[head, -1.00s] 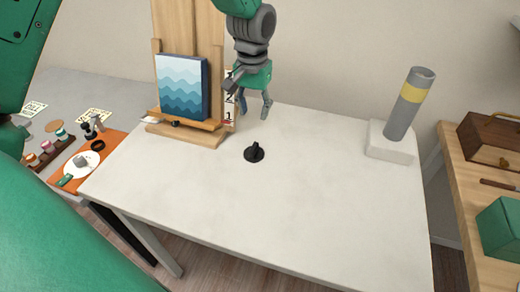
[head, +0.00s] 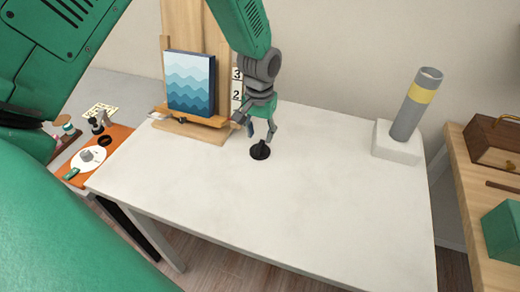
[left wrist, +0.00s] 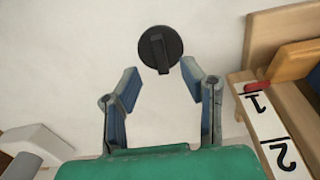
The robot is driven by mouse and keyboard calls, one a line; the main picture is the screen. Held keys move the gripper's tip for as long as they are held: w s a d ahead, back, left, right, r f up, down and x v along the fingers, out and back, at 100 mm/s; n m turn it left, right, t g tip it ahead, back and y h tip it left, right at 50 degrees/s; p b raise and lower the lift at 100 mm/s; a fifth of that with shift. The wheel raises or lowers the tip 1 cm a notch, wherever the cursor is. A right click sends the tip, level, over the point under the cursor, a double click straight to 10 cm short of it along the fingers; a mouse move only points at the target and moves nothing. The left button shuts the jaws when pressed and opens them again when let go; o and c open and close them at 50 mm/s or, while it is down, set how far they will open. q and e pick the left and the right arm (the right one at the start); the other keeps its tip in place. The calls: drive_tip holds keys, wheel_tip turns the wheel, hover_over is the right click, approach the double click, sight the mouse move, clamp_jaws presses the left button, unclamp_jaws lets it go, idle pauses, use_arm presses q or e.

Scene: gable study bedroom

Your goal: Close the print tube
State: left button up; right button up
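The print tube (head: 408,117) is grey with a yellow band. It leans to the right in a white block (head: 397,143) on the right of the white table, and its upper end looks open. A black round cap (head: 260,152) with a raised grip bar lies on the table, left of the middle. My left gripper (head: 262,138) is open and empty just above and behind the cap. In the left wrist view the cap (left wrist: 160,48) lies just beyond the open fingertips (left wrist: 160,72), between their lines. My right gripper is not in view.
A wooden easel (head: 190,132) with a blue wave picture (head: 190,82) stands close on the left of my gripper. A numbered strip (head: 237,90) is beside it. A wooden desk with a box (head: 495,142) is at the right. The table between cap and tube is clear.

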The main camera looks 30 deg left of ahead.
sight(260, 144)
use_arm(q)
wheel_tip(260, 144, down, 5)
drive_tip(key=shift+w+f+p, duration=0.1)
drive_tip(key=shift+p, duration=0.2)
drive_tip(key=shift+a, duration=0.1)
clamp_jaws()
